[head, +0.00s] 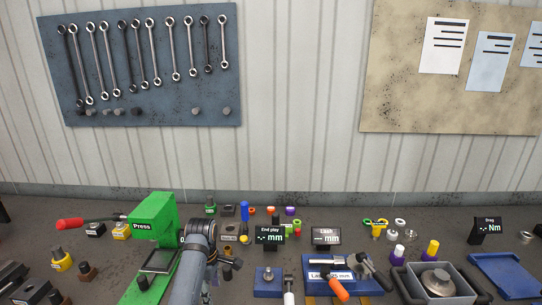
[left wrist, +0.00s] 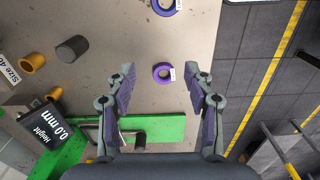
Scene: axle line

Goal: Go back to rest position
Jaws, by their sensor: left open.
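My left arm (head: 196,262) rises from the bottom edge in the head view, in front of the green press (head: 152,222). Its gripper is not clear there. In the left wrist view my left gripper (left wrist: 161,72) has its two fingers wide apart, with nothing held between them. A purple ring (left wrist: 163,72) with a white tag lies on the bench below, in line with the gap between the fingertips. My right gripper does not show in either view.
The bench (head: 345,207) is crowded with gauges, coloured parts, a blue fixture (head: 268,288) and a grey tray (head: 462,285). A wrench board (head: 150,75) hangs behind. In the wrist view the bench edge borders a dark floor (left wrist: 262,75) with yellow lines.

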